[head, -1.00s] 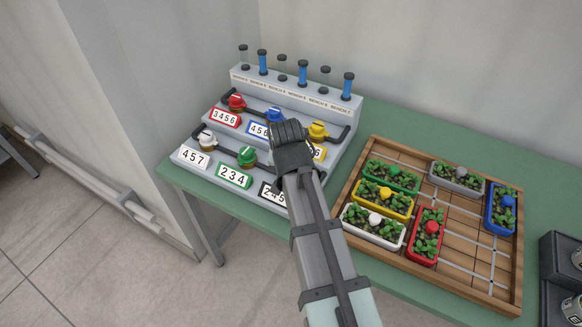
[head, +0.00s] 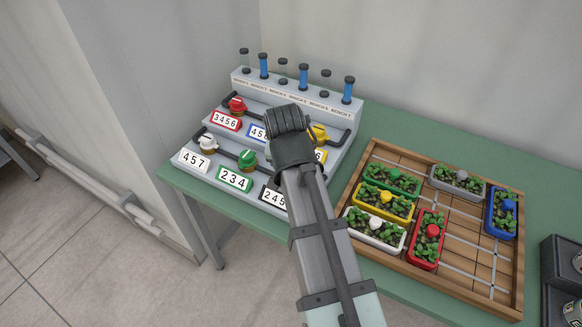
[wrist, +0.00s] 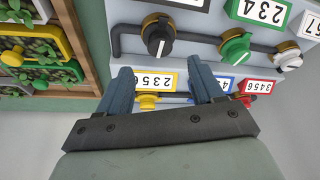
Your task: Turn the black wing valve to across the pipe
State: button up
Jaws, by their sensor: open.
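The black wing valve (wrist: 157,36) shows in the wrist view at the top centre, on a dark horizontal pipe (wrist: 203,43) with a brass collar. It has a white mark on its face; its exact angle is hard to tell. My gripper (wrist: 158,74) is open and empty, its two blue-grey fingers pointing toward the panel. The valve lies beyond the gap between the fingertips, apart from them. In the head view my gripper (head: 288,120) hides the black valve; part of its black-framed number plate (head: 272,197) shows.
The green valve (head: 247,160) and white valve (head: 208,142) stand left of my gripper. The yellow valve (head: 319,133) and red valve (head: 237,104) sit on the tier behind. A wooden tray (head: 460,270) of planters stands on the right.

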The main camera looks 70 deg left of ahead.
jog(key=v, duration=0.7)
dwell(0.6)
